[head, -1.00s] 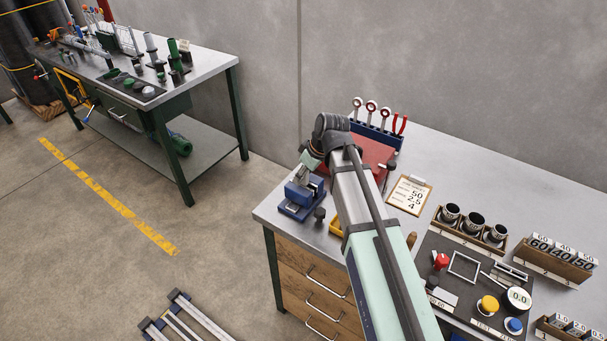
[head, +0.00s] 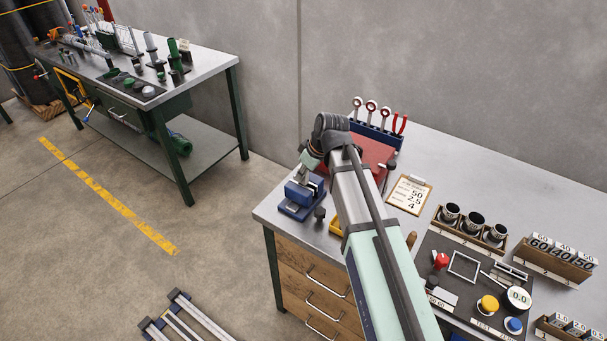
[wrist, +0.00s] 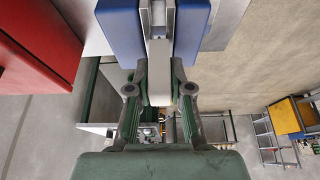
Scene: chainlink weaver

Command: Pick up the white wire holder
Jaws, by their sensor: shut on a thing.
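The white wire holder (wrist: 159,72) shows in the wrist view as a pale, narrow block between the two blue jaws of a vise (wrist: 121,28). My gripper (wrist: 159,64) has one finger on each side of the block and is shut on it. The block's far end runs up between the vise jaws, where part of it is hidden. In the head view the blue vise (head: 300,203) stands at the left corner of the near workbench. My gripper (head: 304,176) is just above it, and the holder is too small to make out there.
A red box (wrist: 32,50) stands close to the left of my gripper in the wrist view. A clipboard (head: 409,195), a tool rack (head: 375,137) and a dark tray of parts (head: 440,248) share the bench (head: 510,190). Open floor lies to the left.

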